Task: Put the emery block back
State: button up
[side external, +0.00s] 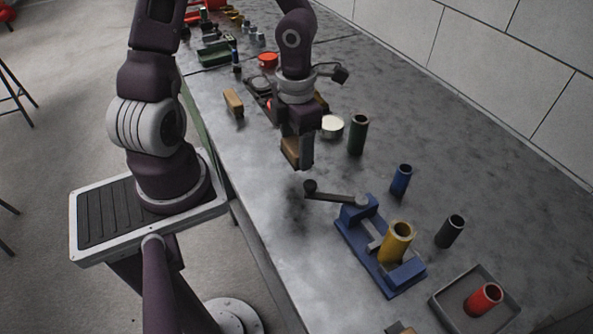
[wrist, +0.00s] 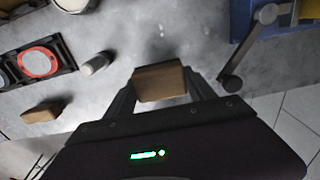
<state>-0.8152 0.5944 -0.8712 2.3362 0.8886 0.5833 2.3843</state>
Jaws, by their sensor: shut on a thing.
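The emery block (side external: 290,152), a brown rectangular block, is between the fingers of my gripper (side external: 300,158). In the wrist view the block (wrist: 160,82) spans the gap between both fingertips, and my gripper (wrist: 161,88) is shut on it. It appears to be held above the bench, left of the blue vise. A second, similar brown block (side external: 233,103) lies on the bench near its left edge; it also shows in the wrist view (wrist: 43,111). My gripper hides part of the held block in the side view.
The blue vise (side external: 355,229) holds a yellow cylinder (side external: 398,240), its handle reaching toward my gripper. A white-topped tin (side external: 332,127) and a green cylinder (side external: 358,134) stand behind. A dark tray with round inserts (wrist: 62,55) lies nearby. A grey tray (side external: 446,303) holds a red cylinder.

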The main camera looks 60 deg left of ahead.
aim_at(297, 177)
notch_tip(297, 177, down, 6)
jog(key=shift+f, duration=0.1)
jog(key=shift+f, duration=0.1)
jog(key=o, duration=1.2)
